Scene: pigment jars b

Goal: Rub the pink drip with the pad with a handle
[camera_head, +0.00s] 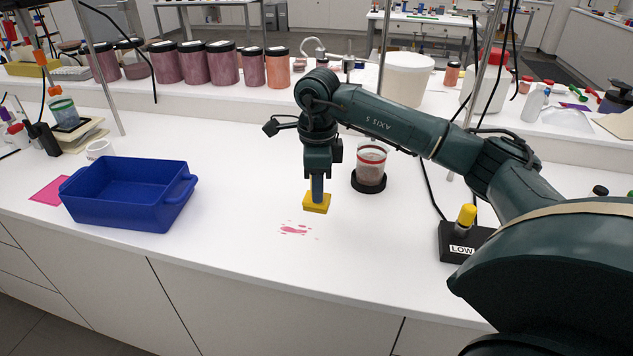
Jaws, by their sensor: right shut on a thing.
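The pink drip (294,230) is a smear with several small spots on the white worktop, near its front edge. My right gripper (317,186) points down just behind the drip and is shut on the handle of the pad. The gripper hides the top of the handle. My left gripper does not show.
A blue tray (126,217) stands at the left beside a pink sheet (47,191). A jar (371,163) on a black base stands behind the pad. A black block (452,246) marked LOW is at the right. Jars line the raised shelf behind. Worktop around the drip is clear.

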